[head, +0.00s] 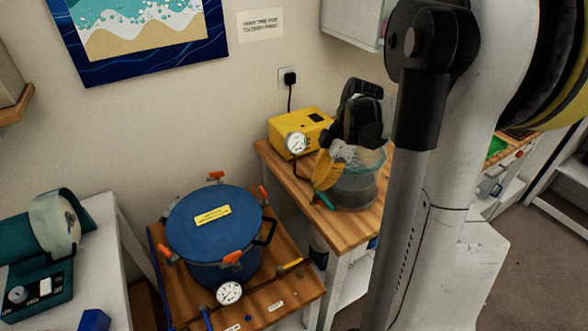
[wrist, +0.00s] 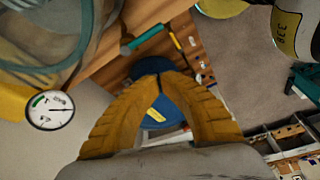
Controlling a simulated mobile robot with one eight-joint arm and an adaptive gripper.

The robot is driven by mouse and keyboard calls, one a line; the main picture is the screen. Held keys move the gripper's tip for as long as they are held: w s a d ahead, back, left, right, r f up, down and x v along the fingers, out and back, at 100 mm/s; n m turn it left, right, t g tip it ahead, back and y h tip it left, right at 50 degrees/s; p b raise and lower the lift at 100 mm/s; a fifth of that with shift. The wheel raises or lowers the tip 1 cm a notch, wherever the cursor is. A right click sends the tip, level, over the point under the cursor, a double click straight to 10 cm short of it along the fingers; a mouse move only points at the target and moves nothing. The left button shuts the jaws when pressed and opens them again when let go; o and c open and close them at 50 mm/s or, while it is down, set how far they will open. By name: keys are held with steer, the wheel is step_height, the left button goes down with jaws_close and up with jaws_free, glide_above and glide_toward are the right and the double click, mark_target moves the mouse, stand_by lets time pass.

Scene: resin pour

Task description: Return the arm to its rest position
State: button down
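My gripper (head: 322,186) hangs at the end of my arm over the wooden bench top on the right in the head view, in front of the clear glass vessel (head: 352,192). In the wrist view my gripper (wrist: 159,76) has its two yellow fingers curved inward, with the tips together or nearly so. Nothing shows held between them. The glass vessel (wrist: 45,35) is to the left of the fingers in the wrist view. The blue lidded pot (head: 198,238) stands beyond the fingertips, and part of its lid (wrist: 162,112) shows between the fingers.
A yellow pump box (head: 293,124) with a gauge (wrist: 50,110) sits close behind the glass vessel. The pot has orange clamps (head: 234,257) standing up around its lid. A teal machine (head: 38,270) stands at left. A wall cabinet (head: 350,22) hangs near my arm.

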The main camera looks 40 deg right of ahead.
steer(key=shift+a+r, duration=0.1)
steer(key=s+a+r+m+t+h+b, duration=0.1)
steer(key=s+a+r+m+t+b, duration=0.1)
steer(key=a+m, duration=0.4)
steer(key=s+a+r+m+t+h+b, duration=0.2)
steer(key=s+a+m, duration=0.3)
steer(key=a, duration=1.1)
steer(key=shift+m+t, duration=0.8)
steer(key=shift+s, duration=0.1)
stand_by(0.6)
